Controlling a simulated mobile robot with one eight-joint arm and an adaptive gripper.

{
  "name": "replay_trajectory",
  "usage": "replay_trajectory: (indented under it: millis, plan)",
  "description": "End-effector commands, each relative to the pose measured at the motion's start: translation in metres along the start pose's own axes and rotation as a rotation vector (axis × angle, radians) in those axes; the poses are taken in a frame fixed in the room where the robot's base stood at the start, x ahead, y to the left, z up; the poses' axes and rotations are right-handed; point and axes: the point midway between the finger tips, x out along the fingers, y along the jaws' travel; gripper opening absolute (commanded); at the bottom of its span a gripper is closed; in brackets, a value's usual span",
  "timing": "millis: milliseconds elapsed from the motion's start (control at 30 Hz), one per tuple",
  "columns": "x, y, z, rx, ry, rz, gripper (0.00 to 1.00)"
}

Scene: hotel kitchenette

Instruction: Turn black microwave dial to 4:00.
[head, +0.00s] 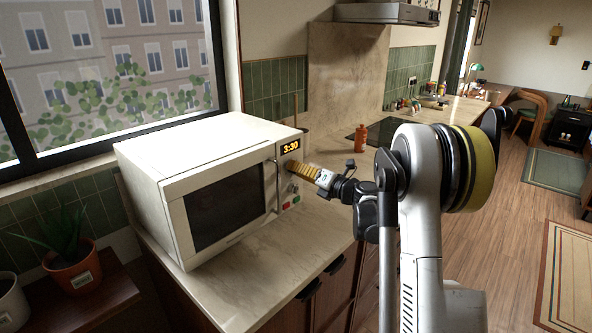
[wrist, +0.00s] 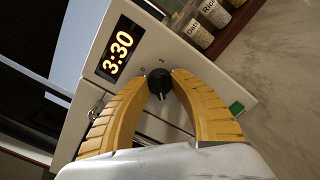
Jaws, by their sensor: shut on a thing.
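The white microwave (head: 215,190) stands on the counter with its door closed. Its display (head: 291,147) reads 3:30, and the same display in the wrist view (wrist: 118,50) also reads 3:30. The black dial (wrist: 159,82) is on the control panel beside the display. My gripper (head: 292,166) reaches the panel from the right in the head view. In the wrist view my gripper (wrist: 160,88) has its two yellow fingers shut on the dial, one on each side. In the head view the fingers hide most of the dial.
Green and red buttons (head: 291,201) sit below the dial; the green button (wrist: 236,107) also shows in the wrist view. Labelled jars (wrist: 205,22) stand beyond the microwave. An orange bottle (head: 360,134) stands on the counter. Potted plants (head: 72,271) are at the left.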

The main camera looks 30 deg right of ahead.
Motion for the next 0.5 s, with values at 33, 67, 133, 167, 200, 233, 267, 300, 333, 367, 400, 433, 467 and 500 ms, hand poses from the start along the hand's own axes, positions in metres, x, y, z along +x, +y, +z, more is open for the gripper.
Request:
replay_trajectory:
  millis: [33, 67, 133, 167, 200, 233, 267, 300, 333, 367, 400, 433, 467, 500]
  plan:
    - [0.0005, 0.0005, 0.0009, 0.034, -0.002, 0.001, 0.0]
    - [0.0005, 0.0005, 0.0009, 0.057, -0.002, 0.001, 0.0]
    - [0.0005, 0.0005, 0.0009, 0.104, -0.002, 0.001, 0.0]
    - [0.0005, 0.0005, 0.0009, 0.123, -0.002, 0.001, 0.0]
    - [0.0005, 0.0005, 0.0009, 0.147, -0.002, 0.001, 0.0]
    - [0.0005, 0.0005, 0.001, 0.162, -0.002, 0.001, 0.0]
    - [0.0005, 0.0005, 0.001, 0.178, -0.002, 0.001, 0.0]
    - [0.0005, 0.0005, 0.001, 0.195, -0.002, 0.001, 0.0]
    - [0.0005, 0.0005, 0.001, 0.208, -0.002, 0.001, 0.0]
    - [0.0005, 0.0005, 0.001, 0.219, -0.002, 0.001, 0.0]
    - [0.0005, 0.0005, 0.001, 0.233, -0.002, 0.001, 0.0]
    - [0.0005, 0.0005, 0.001, 0.242, -0.002, 0.001, 0.0]
    - [0.0005, 0.0005, 0.001, 0.249, -0.002, 0.001, 0.0]
    - [0.0005, 0.0005, 0.001, 0.258, -0.002, 0.001, 0.0]
